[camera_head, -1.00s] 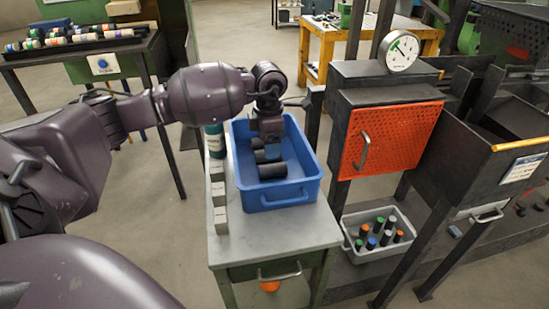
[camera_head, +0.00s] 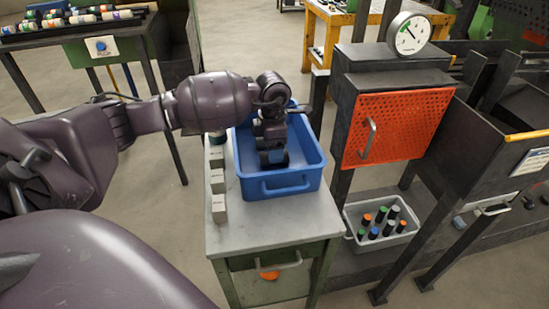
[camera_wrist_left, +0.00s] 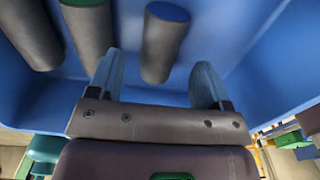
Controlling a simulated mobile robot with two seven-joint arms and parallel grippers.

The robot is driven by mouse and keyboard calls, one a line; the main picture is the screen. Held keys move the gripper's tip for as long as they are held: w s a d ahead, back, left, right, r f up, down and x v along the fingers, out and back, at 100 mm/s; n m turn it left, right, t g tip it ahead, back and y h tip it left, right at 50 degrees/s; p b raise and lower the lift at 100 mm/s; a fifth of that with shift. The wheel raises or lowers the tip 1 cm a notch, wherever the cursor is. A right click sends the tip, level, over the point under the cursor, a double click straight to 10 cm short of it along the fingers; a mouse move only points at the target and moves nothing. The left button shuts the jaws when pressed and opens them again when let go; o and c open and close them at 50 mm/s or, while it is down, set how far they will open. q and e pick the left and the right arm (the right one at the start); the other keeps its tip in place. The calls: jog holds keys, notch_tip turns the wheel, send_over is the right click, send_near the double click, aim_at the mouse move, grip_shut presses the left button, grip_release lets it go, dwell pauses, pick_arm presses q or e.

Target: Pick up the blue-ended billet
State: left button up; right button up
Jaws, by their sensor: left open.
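The blue-ended billet (camera_wrist_left: 163,45) is a dark grey cylinder with a blue end face, lying in the blue bin (camera_head: 290,184). In the left wrist view, my left gripper (camera_wrist_left: 157,75) is open, with one finger on each side of this billet and a gap to each. In the head view, my left gripper (camera_head: 272,157) is down inside the bin, and the arm hides much of the contents. A green-ended billet (camera_wrist_left: 88,32) and another grey billet (camera_wrist_left: 31,38) lie to the left in the wrist view. My right gripper is not in view.
The bin stands on a grey-topped table (camera_head: 275,228), with several white blocks (camera_head: 218,182) along its left. A grey crate (camera_head: 352,237) of upright billets is lower right. The furnace with an orange door (camera_head: 395,125) stands right of the table.

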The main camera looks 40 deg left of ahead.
pick_arm(q)
notch_tip(320, 180, down, 4)
jog(key=shift+w+r, duration=0.1)
jog(key=shift+r, duration=0.15)
jog(key=shift+c, duration=0.5)
jog(key=shift+r, duration=0.15)
grip_shut()
